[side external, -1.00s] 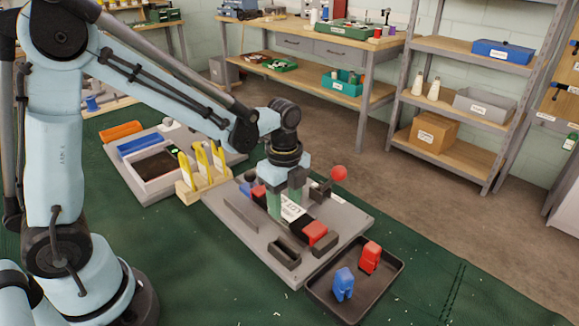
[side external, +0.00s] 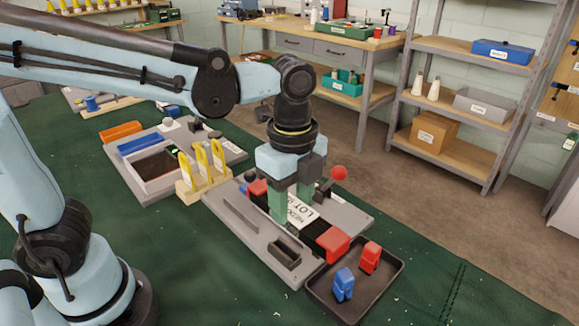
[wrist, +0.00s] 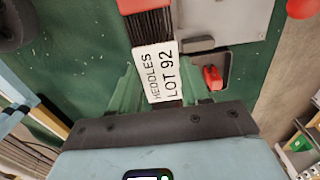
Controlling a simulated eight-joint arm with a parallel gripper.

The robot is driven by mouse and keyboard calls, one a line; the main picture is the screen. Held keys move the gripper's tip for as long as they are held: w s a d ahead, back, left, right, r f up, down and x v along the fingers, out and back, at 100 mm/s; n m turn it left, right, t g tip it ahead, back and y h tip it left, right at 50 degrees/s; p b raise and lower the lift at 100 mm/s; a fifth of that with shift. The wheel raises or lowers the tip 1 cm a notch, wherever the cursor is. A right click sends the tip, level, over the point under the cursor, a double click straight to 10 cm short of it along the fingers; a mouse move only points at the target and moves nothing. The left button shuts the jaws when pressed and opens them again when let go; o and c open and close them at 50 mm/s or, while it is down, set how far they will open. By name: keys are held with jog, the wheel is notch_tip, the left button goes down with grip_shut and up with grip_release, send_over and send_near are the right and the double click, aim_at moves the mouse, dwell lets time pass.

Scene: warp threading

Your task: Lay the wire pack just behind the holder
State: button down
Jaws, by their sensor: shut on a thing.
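The wire pack is a flat bundle of dark wires with red end blocks (side external: 333,244) and a white label reading "HEDDLES LOT 92" (wrist: 161,72). My gripper (side external: 291,213) points down over the grey board (side external: 226,226), its green fingers shut on the pack at the label. The pack seems held a little above the board; the exact gap cannot be told. In the wrist view the label lies between the fingers, with wires and one red block at the top. Which part is the holder is unclear; a small grey open box (side external: 286,252) and a long grey bar (side external: 241,213) stand on the board.
A red ball knob (side external: 339,173) stands at the board's far side. A black tray (side external: 318,298) with a blue clip (side external: 343,284) and a red clip (side external: 370,257) lies at the right. A wooden stand (side external: 205,187) with yellow pieces is at the left. Green cloth is clear in front.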

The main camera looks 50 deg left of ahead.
jog(key=s+a+f, duration=0.2)
jog(key=s, duration=1.4)
jog(key=w+a+f, duration=0.1)
jog(key=a+f, duration=0.1)
jog(key=a, duration=0.1)
jog(key=w+a+f, duration=0.2)
jog(key=a, duration=0.2)
jog(key=w+a+f, duration=0.2)
jog(key=a, duration=0.1)
jog(key=shift+w+a+f, duration=0.15)
jog(key=shift+a+f, duration=0.05)
jog(key=shift+f, duration=2.1)
jog(key=c, duration=0.5)
grip_release()
jog(key=shift+f, duration=0.1)
